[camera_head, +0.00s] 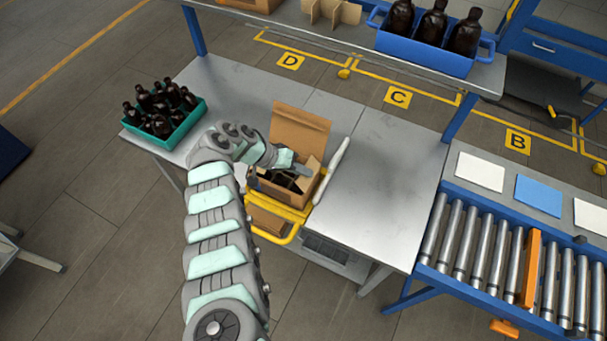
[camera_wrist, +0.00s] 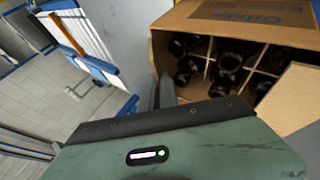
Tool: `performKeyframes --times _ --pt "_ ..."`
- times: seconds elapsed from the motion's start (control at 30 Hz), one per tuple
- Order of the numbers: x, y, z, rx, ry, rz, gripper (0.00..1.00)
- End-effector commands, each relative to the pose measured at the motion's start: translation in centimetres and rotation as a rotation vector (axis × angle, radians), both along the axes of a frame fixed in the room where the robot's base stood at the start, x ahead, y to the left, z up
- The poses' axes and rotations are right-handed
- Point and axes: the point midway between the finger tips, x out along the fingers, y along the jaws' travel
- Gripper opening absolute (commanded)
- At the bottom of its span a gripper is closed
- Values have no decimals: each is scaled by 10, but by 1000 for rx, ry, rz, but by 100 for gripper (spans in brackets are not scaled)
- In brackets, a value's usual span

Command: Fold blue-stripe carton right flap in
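The open brown carton (camera_head: 268,190) stands on the grey table in the head view, its back flap (camera_head: 300,128) raised. The wrist view shows dark bottles (camera_wrist: 230,62) between the cardboard dividers inside the carton (camera_wrist: 162,50). One flap there bears dark print (camera_wrist: 250,12), and another panel (camera_wrist: 295,100) spreads out at the right. I cannot make out a blue stripe. My gripper (camera_head: 303,170) is over the carton's right side in the head view. In the wrist view a grey finger (camera_wrist: 166,92) is beside the carton's edge; contact and finger opening are unclear.
A yellow frame (camera_head: 290,212) surrounds the carton's base. A long white bar (camera_head: 332,170) lies close on its right. A teal crate of bottles (camera_head: 187,126) is at the left. A shelf with a blue crate (camera_head: 425,55) spans the back. The table right of the bar is clear.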

Motion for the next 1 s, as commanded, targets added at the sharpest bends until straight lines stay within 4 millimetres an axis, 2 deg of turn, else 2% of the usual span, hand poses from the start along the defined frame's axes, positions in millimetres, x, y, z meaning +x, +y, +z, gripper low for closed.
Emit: performKeyframes --times 0.03,1.0 --pt "2 2 -10 -11 2 2 0" --pt "7 12 -23 -221 113 12 0"
